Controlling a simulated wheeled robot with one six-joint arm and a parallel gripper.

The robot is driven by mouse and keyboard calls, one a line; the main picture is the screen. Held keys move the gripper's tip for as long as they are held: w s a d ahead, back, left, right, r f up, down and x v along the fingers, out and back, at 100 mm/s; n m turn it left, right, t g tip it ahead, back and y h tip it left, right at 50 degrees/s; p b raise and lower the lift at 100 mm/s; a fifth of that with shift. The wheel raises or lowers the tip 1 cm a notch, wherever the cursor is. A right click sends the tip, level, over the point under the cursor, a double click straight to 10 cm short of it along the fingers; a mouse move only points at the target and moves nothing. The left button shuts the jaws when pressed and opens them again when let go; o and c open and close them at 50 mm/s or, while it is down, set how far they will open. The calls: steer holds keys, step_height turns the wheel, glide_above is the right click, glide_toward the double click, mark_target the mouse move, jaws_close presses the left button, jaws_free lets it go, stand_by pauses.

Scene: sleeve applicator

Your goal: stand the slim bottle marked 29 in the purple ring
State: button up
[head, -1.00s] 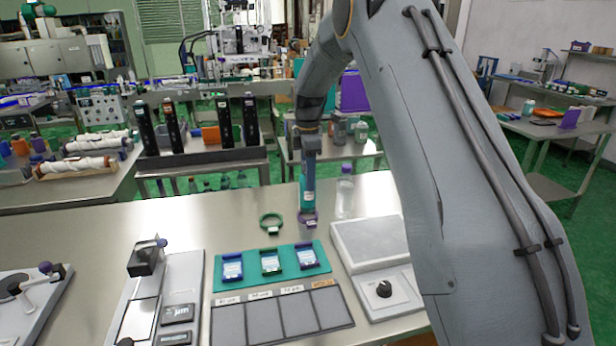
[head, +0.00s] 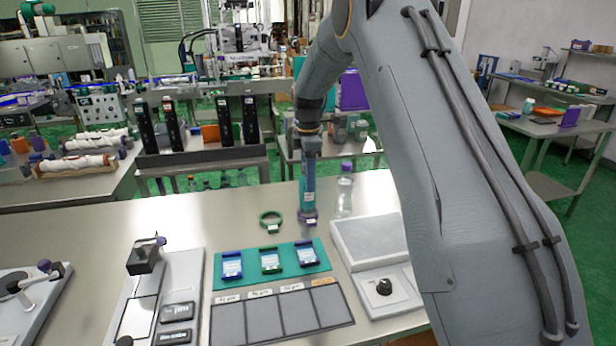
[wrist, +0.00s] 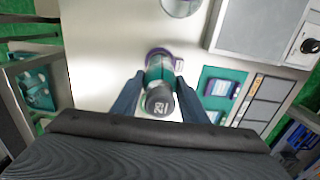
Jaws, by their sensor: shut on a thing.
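The slim bottle marked 29 is teal with a dark cap; its cap with the number shows in the wrist view (wrist: 160,103), and its teal body shows in the head view (head: 307,190). My gripper (wrist: 158,92) is shut on the bottle, a finger on each side, and the bottle looks upright. The purple ring (head: 308,219) is on the table at the foot of the bottle. In the wrist view the ring (wrist: 158,53) shows around or just behind the bottle's lower end. The exact fit of the base in the ring is hidden.
A green ring (head: 270,219) lies left of the purple one. A clear bottle with a purple cap (head: 345,190) stands close on the right. A teal mat (head: 290,248) with several small holders and a grey scale-like plate (head: 365,240) lie in front.

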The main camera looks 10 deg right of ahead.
steer(key=shift+f+b, duration=0.4)
steer(key=shift+f, duration=0.85)
steer(key=o, duration=1.8)
steer(key=shift+r+p, duration=2.05)
steer(key=shift+r, duration=2.5)
